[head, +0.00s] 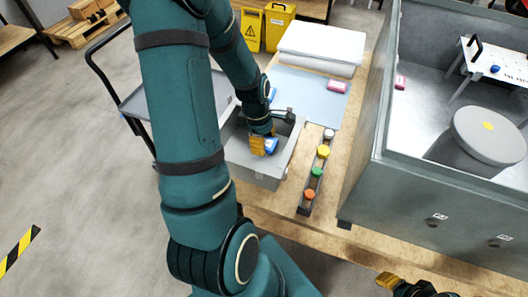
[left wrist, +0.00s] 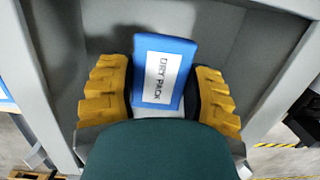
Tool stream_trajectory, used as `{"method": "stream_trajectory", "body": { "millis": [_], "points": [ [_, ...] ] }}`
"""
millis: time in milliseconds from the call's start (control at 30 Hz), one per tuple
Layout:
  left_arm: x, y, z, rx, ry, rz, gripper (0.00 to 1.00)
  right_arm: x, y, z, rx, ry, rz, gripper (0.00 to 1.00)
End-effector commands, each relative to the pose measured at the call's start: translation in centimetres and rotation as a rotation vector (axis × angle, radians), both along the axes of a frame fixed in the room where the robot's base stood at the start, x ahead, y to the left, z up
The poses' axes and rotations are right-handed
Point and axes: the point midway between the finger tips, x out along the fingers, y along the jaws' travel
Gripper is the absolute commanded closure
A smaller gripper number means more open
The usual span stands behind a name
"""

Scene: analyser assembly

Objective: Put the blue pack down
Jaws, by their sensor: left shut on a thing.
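The blue pack (head: 271,146), lettered "DRY PACK", is inside the grey bin (head: 262,178). It also shows in the left wrist view (left wrist: 166,58), between two yellow fingers. My left gripper (head: 261,146) reaches down into the bin and is shut on the blue pack. The bin's grey walls surround the gripper in the wrist view. Whether the pack touches the bin floor is hard to tell. My right gripper (head: 400,284) is at the bottom right edge, partly cut off, away from the bin; its opening cannot be judged.
A rack of coloured caps (head: 314,176) stands right of the bin. A blue mat (head: 312,92) with a pink pack (head: 337,86) lies behind it. A large grey analyser housing (head: 400,185) stands at the right. A cart (head: 150,103) is at the left.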

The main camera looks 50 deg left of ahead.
Motion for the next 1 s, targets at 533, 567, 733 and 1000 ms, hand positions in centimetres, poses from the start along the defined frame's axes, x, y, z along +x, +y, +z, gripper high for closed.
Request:
{"method": "stream_trajectory", "body": {
  "millis": [533, 567, 733, 1000],
  "points": [
    [0.0, 0.0, -5.2, 0.000, 0.000, 0.000, 0.82, 0.3, 0.0, -1.6, -0.001, -0.009, -0.002, 0.53],
    [0.0, 0.0, -5.2, 0.000, -0.001, 0.000, 0.82, 0.3, 0.0, -1.5, -0.001, -0.009, -0.002, 0.53],
    [0.0, 0.0, -5.1, 0.001, -0.001, -0.001, 0.82, 0.3, 0.0, -1.5, -0.001, -0.009, -0.002, 0.53],
    [0.0, 0.0, -5.4, 0.001, -0.001, -0.001, 0.18, 0.4, -0.1, -1.7, -0.001, -0.010, -0.003, 0.53]
  ]
}}
